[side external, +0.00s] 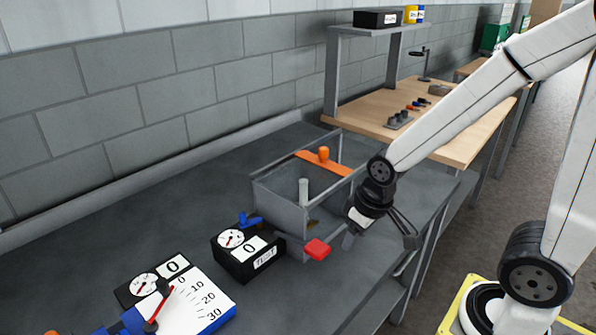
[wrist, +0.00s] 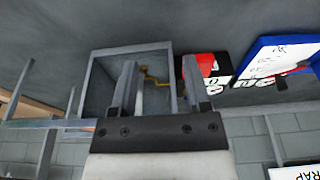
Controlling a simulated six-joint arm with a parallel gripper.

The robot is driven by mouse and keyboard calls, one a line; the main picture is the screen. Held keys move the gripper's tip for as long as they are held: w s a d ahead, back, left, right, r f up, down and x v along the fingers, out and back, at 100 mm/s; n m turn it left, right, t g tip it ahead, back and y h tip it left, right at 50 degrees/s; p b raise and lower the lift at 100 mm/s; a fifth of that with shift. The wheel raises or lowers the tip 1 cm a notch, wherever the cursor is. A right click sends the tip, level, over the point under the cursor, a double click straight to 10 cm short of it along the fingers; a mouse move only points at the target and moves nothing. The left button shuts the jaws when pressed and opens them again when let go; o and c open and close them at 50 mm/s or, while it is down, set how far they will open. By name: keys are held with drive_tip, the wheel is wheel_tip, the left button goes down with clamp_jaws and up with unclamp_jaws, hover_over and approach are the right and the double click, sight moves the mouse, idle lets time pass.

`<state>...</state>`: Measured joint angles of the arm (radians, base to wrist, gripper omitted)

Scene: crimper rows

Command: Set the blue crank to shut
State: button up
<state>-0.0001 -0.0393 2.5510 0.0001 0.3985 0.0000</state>
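A small blue crank (side external: 250,220) shows at the back edge of a black gauge box (side external: 234,262) marked TEST in the side view. The box has a round white dial (side external: 231,239) and a card reading 0. I cannot make out the crank in the wrist view, nor tell its exact setting. My gripper (side external: 378,240) is open and empty, to the right of the crank, beyond the grey open-topped bin's right side. In the wrist view its two fingers (wrist: 160,88) are apart, with the bin's frame behind them.
The grey bin (side external: 277,210) stands between gripper and crank, with an orange bar (side external: 323,162) across its far side. A red block-shaped handle (side external: 317,249) juts out in front. A scale board (side external: 198,300) with a red pointer lies front left.

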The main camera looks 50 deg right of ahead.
drive_tip(key=w+v, duration=0.2)
drive_tip(key=v, duration=0.7)
drive_tip(key=n+g, duration=0.3)
drive_tip(key=n, duration=0.2)
hover_over(242, 214)
drive_tip(key=shift+f, duration=2.45)
drive_tip(key=shift+f, duration=3.9)
clamp_jaws()
